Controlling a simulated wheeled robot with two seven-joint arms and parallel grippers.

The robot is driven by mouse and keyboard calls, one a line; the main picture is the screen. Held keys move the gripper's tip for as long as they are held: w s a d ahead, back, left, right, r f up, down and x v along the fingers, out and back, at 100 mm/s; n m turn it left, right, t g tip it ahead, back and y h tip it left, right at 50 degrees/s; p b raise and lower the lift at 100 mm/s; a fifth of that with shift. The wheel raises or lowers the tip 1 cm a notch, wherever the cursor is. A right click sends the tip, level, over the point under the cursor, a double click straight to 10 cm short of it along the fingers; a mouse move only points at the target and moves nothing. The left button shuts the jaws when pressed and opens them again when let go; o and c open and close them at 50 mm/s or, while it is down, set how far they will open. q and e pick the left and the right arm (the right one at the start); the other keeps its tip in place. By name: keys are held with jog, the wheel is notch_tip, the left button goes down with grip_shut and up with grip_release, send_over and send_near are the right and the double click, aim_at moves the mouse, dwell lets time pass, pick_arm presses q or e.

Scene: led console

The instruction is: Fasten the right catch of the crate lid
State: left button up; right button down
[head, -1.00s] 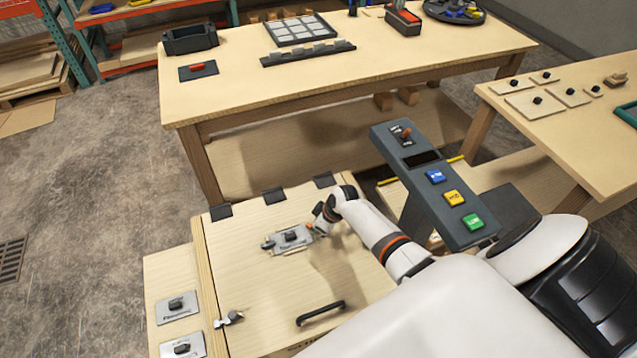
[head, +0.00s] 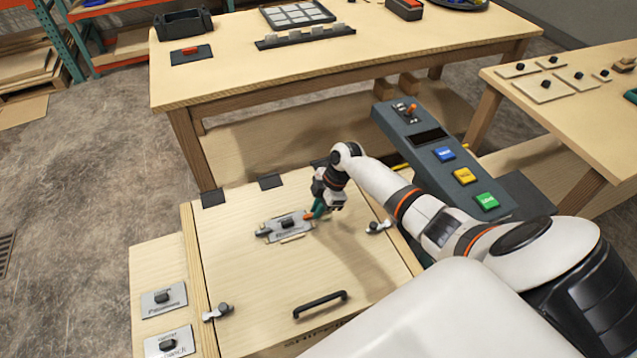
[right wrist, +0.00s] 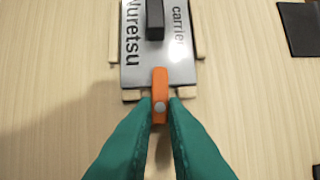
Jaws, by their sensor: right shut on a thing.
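The crate lid (head: 235,270) lies flat and closed, with a black handle (head: 320,304) near its front edge. The right catch (head: 378,227), a small metal lever with a dark knob, sits by the lid's right edge; whether it is engaged is too small to tell. A similar left catch (head: 217,312) sits at the left edge. My right gripper (head: 312,216) is at the right end of a name plate (head: 286,226) on the lid, away from the right catch. In the right wrist view its green fingertips (right wrist: 160,112) are shut on a small orange clip (right wrist: 160,90) at the plate's end.
A grey console (head: 445,160) with a switch and coloured buttons stands right of the crate, close to my right arm. Two plates with knobs (head: 163,298) lie on the ledge at left. A workbench (head: 300,75) stands behind. The lid's front left is clear.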

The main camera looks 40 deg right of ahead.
jog(key=shift+n, duration=0.4)
jog(key=c, duration=1.5)
grip_release()
jog(key=shift+o, duration=0.2)
jog(key=w+v, duration=0.1)
jog(key=v, duration=1.1)
jog(key=shift+s+b, duration=0.2)
jog(key=shift+b, duration=0.25)
